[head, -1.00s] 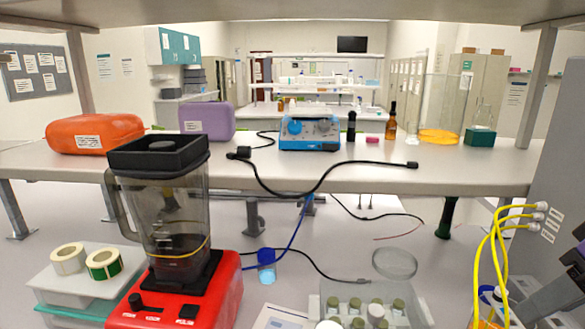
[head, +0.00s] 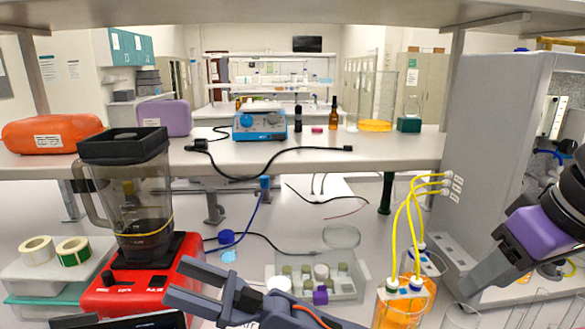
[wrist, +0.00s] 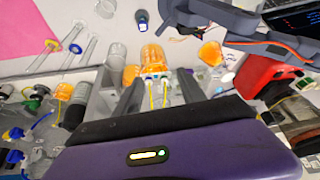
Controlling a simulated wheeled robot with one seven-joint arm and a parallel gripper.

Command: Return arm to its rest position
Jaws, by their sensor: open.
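My gripper (head: 468,288) is at the right of the head view, below a purple and black wrist section of my arm. Its grey fingers point down and left, near the front of the grey rig housing. In the wrist view my gripper (wrist: 150,88) shows two dark fingers spread apart above the purple palm. Nothing is held between them. Beakers of orange liquid (head: 398,308) with yellow tubes stand left of my gripper in the head view. The wrist view shows an orange beaker (wrist: 152,56) beyond the fingertips; contact cannot be told.
The grey rig housing (head: 490,150) rises close to my arm. Clear glassware (head: 515,312) stands beneath it. A grey bracket (head: 235,296) with an orange cable is at the front. A vial tray (head: 290,290) and red blender base (head: 130,296) stand left. A shelf (head: 400,146) crosses behind.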

